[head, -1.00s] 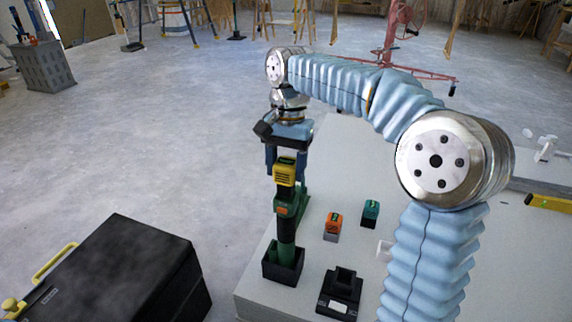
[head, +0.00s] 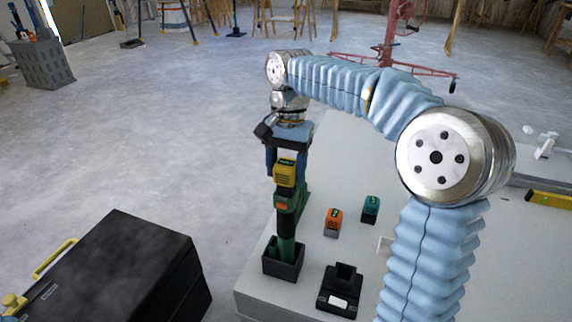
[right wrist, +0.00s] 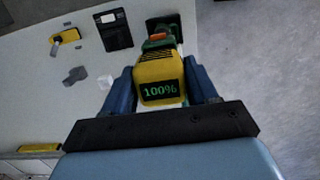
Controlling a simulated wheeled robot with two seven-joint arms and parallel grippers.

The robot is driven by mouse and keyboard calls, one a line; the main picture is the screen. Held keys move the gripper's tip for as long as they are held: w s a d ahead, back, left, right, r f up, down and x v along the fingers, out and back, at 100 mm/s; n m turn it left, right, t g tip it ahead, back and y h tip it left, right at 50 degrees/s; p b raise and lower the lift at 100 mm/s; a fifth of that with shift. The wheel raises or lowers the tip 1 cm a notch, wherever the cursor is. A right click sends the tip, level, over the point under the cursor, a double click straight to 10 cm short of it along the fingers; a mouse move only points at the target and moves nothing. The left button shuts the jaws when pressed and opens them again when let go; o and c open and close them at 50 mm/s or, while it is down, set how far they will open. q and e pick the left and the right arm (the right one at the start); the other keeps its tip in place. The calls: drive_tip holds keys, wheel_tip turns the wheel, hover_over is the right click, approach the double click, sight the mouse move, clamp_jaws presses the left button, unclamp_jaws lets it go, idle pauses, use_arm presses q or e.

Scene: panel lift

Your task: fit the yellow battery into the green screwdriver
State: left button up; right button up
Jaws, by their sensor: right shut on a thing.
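The yellow battery (head: 285,173) is between the fingers of my right gripper (head: 286,163), which is shut on it from above. Its display reads 100% in the right wrist view (right wrist: 160,82). The green screwdriver (head: 287,226) stands roughly upright in a black holder (head: 283,267), directly below the battery. The battery's lower end meets or nearly meets the screwdriver's top; I cannot tell whether it is seated. In the right wrist view the battery hides most of the screwdriver (right wrist: 160,42). My left gripper is not in view.
On the pale table, an orange battery (head: 333,222), a teal battery (head: 370,208) and a black charger (head: 340,290) stand right of the holder. A yellow level (head: 549,199) lies far right. A black toolbox (head: 120,265) is at the left.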

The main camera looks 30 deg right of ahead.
drive_tip(key=shift+f, duration=0.35)
drive_tip(key=shift+f+b, duration=0.5)
drive_tip(key=shift+f, duration=0.2)
idle(0.7)
idle(0.3)
drive_tip(key=o, duration=1.2)
drive_tip(key=shift+o, duration=0.2)
wheel_tip(320, 180, up, 14)
drive_tip(key=w+d+p, duration=0.1)
drive_tip(key=p, duration=0.3)
drive_tip(key=shift+f, duration=0.2)
drive_tip(key=shift+d, duration=0.1)
